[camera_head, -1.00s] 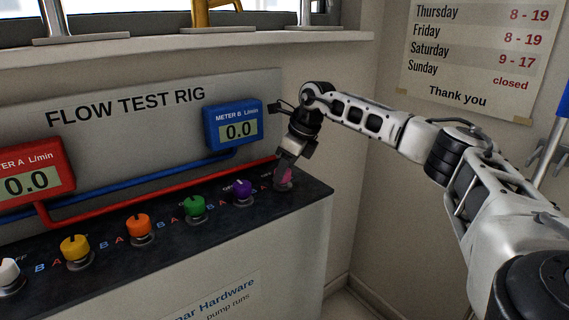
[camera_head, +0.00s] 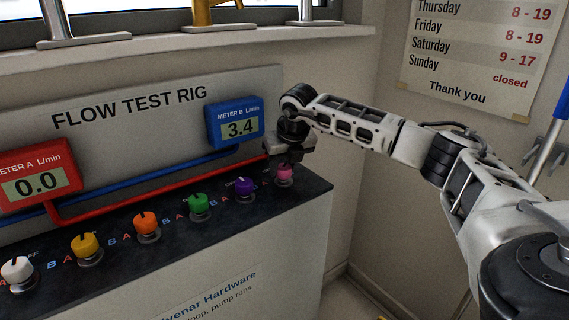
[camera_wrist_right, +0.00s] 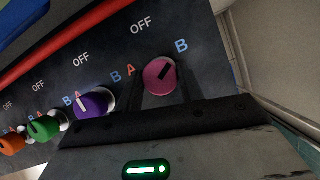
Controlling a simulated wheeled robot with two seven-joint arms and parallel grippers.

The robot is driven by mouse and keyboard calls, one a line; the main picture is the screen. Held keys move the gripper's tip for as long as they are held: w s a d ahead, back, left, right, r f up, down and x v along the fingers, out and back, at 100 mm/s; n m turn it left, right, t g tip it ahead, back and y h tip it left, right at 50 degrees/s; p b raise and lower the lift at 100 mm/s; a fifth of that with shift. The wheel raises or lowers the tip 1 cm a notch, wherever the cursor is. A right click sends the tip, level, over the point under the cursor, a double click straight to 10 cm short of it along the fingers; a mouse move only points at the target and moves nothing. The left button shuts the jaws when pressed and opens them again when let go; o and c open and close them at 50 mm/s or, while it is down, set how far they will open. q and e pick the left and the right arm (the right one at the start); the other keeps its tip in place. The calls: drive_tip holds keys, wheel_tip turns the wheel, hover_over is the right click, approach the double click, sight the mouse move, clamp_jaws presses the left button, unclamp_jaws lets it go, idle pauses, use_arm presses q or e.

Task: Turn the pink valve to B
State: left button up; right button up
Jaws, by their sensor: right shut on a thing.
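The pink valve (camera_head: 284,174) is the last knob at the right end of the black panel top. In the right wrist view the pink knob (camera_wrist_right: 158,78) has its dark pointer slanting up and right, toward the blue B. A red A and OFF are printed to its left and above. My right gripper (camera_head: 285,163) comes down over the knob from above, with its fingers on either side, shut on it. The blue meter B (camera_head: 235,126) reads 3.4 and the red meter A (camera_head: 38,182) reads 0.0. My left gripper is out of view.
The purple knob (camera_head: 244,187) stands just left of the pink valve, close to my right gripper. Green (camera_head: 199,204), orange (camera_head: 147,224), yellow and white knobs continue leftward. A wall rises right of the panel's end, beyond a gap.

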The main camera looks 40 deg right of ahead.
drive_tip(key=shift+r+m, duration=0.1)
drive_tip(key=shift+m, duration=0.2)
idle(0.4)
drive_tip(key=o, duration=1)
drive_tip(key=v, duration=1.6)
drive_tip(key=shift+a, duration=0.2)
